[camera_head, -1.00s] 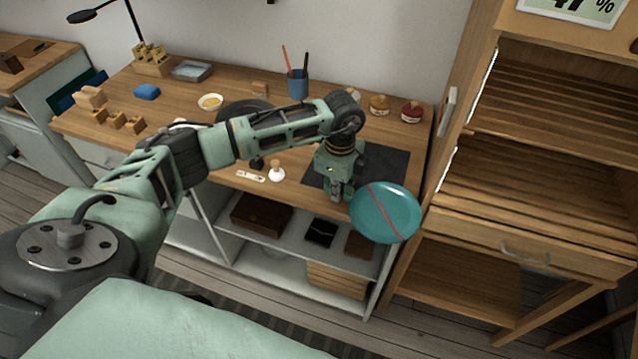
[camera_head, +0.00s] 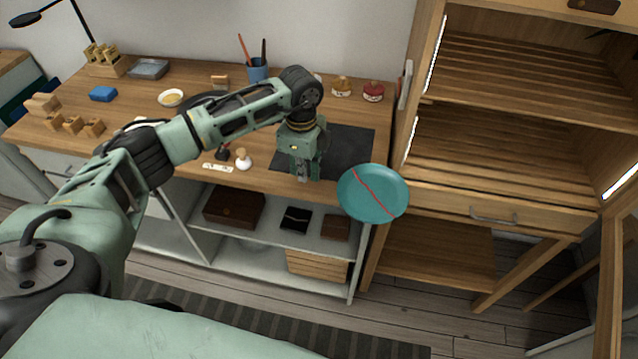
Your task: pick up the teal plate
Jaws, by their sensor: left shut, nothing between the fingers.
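The teal plate (camera_head: 362,205) is round, with a red line running across it. It shows at the front right corner of the wooden workbench (camera_head: 130,125), overlapping the bench edge in the picture. I cannot tell what it rests on. My left gripper (camera_head: 303,177) points down at the bench's front edge, left of the plate, by the dark mat (camera_head: 350,150). It is shut and empty, with a visible gap between it and the plate. My right gripper is not in view.
A wooden shelf unit (camera_head: 480,200) stands close to the right of the plate. A white-handled stamp (camera_head: 243,160), a blue pencil cup (camera_head: 257,70) and a red-lidded jar (camera_head: 374,92) stand on the bench. Boxes sit on the shelf below. Striped rug (camera_head: 240,320) on the floor.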

